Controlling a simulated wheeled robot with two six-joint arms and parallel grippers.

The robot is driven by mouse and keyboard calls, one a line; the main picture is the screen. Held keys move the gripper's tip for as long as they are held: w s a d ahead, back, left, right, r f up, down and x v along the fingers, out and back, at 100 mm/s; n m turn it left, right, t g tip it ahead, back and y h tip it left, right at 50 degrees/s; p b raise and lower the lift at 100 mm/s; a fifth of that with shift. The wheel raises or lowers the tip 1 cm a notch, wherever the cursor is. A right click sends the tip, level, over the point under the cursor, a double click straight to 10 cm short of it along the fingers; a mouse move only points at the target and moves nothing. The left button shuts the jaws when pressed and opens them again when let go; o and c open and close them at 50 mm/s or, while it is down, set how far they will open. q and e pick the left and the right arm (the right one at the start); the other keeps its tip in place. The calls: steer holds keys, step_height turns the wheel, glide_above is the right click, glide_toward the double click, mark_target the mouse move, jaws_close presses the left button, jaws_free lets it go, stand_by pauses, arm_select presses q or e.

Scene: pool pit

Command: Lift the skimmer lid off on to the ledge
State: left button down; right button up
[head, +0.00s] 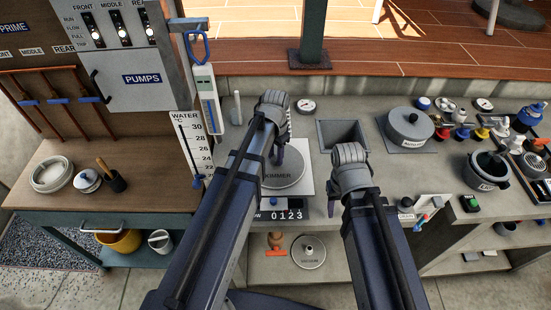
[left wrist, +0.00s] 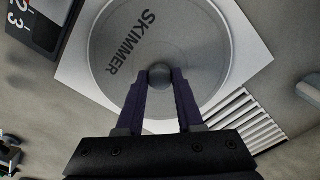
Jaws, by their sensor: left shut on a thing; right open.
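The skimmer lid (head: 287,178) is a round grey disc lettered SKIMMER. It sits in a pale square plate on the grey ledge (head: 345,210). My left gripper (left wrist: 160,80) is shut on that knob, one dark finger on each side. In the head view my left gripper (head: 278,150) is over the lid and its arm hides part of it.
A square opening (head: 343,134) lies behind my right gripper. A lidded grey pot (head: 409,127) stands on the ledge to the right, with several valves and caps beyond. A slotted grate (left wrist: 240,120) lies beside the plate.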

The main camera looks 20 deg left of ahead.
mark_target(275, 157)
arm_select(q)
step_height(275, 157, up, 10)
steer(key=p, duration=0.9)
steer(key=shift+p, duration=0.4)
arm_select(e)
step_height(275, 157, up, 10)
arm_select(q)
steer(key=shift+d, duration=0.15)
arm_select(e)
steer(key=shift+d, duration=0.1)
